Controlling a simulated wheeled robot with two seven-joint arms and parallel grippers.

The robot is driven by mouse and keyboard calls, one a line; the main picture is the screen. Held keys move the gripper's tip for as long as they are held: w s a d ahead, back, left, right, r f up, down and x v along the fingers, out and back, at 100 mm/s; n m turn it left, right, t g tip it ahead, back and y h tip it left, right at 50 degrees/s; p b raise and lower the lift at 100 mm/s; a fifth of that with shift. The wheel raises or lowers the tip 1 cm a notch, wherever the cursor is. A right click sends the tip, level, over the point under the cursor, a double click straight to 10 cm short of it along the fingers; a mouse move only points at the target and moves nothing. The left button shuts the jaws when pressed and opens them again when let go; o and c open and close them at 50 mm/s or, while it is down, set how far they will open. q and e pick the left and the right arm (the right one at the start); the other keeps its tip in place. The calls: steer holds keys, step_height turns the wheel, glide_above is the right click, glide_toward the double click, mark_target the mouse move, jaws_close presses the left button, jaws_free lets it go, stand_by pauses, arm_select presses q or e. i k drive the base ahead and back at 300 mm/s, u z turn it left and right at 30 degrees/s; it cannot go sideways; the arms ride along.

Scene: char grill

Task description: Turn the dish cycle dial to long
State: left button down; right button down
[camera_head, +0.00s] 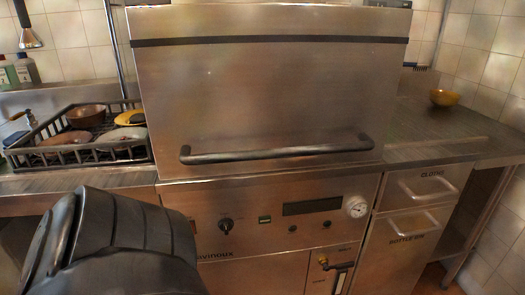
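The dial (226,225) is a small round dark knob on the steel front panel (265,215) of the dishwasher, low and left of centre. A pale pointer mark shows on it, but the labels around it are too small to read. A large black part of my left arm (115,245) fills the lower left and covers the panel's left end. It is left of the dial and appears apart from it in the picture. The fingers of my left gripper do not show. My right gripper is not in view.
The steel hood (270,95) with its dark bar handle (275,152) rises above the panel. A dish rack (80,154) stands left; drawers (425,185) are right.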

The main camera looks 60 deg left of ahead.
mark_target(225, 225)
steer(key=u, duration=1)
steer(key=k, duration=0.85)
steer(key=u, duration=0.8)
steer(key=k, duration=0.5)
steer(key=u, duration=1.75)
steer(key=i, duration=1.15)
steer(key=z, duration=2)
steer(key=i, duration=0.5)
steer(key=u, duration=0.1)
